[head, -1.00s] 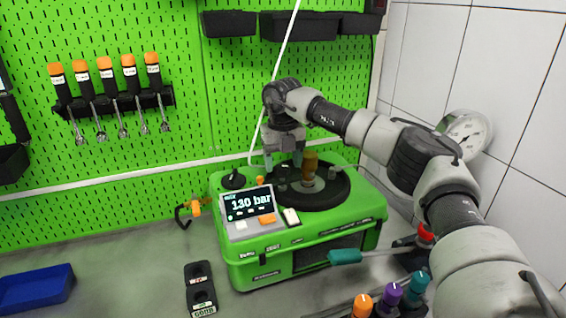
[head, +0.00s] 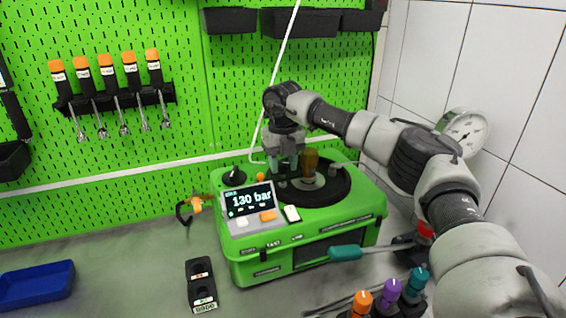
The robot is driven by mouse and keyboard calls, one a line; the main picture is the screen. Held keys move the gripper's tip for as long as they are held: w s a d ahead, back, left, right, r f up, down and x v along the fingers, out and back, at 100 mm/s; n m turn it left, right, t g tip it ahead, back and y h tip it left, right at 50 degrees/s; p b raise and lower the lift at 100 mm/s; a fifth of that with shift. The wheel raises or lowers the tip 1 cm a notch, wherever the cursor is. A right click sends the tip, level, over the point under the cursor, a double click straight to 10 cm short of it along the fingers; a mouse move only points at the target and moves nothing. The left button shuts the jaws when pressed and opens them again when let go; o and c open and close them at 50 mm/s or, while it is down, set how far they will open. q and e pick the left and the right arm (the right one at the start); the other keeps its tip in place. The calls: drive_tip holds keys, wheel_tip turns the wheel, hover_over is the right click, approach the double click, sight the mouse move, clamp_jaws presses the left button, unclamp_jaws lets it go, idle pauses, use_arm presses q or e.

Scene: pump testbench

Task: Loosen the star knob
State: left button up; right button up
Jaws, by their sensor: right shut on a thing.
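The green pump testbench (head: 350,222) stands on the bench, its screen (head: 248,200) reading 130 bar. On top of it is a round black plate (head: 338,190) with a brass-coloured cylinder (head: 310,164) in the middle and small grey knobs around it. My right gripper (head: 284,169) points down at the left back of the plate, beside the brass cylinder. Its jaws are shut on the star knob (head: 282,183), a small grey piece at the fingertips, mostly hidden by the fingers. My left gripper is not in view.
A black dial (head: 233,177) sits on the testbench's left top corner. A teal-handled tool (head: 346,253) is in front, with coloured knobs (head: 391,289) nearer me. A black holder (head: 201,285) and blue tray (head: 37,287) lie left. A pressure gauge (head: 466,132) is at right.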

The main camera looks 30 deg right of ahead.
drive_tip(key=shift+r+n, duration=0.1)
drive_tip(key=shift+n, duration=0.2)
drive_tip(key=shift+n+p, duration=0.55)
drive_tip(key=shift+n, duration=0.55)
drive_tip(key=n+p, duration=0.1)
drive_tip(key=n, duration=0.2)
drive_tip(key=shift+d+n, duration=0.1)
drive_tip(key=shift+n, duration=0.2)
drive_tip(key=n, duration=0.3)
drive_tip(key=shift+n+p, duration=0.3)
drive_tip(key=n, duration=0.3)
drive_tip(key=shift+w+n, duration=0.1)
drive_tip(key=shift+n, duration=0.2)
drive_tip(key=n+p, duration=0.1)
drive_tip(key=n, duration=0.4)
drive_tip(key=shift+d, duration=0.1)
drive_tip(key=n, duration=0.5)
drive_tip(key=shift+w, duration=0.1)
drive_tip(key=o, duration=0.9)
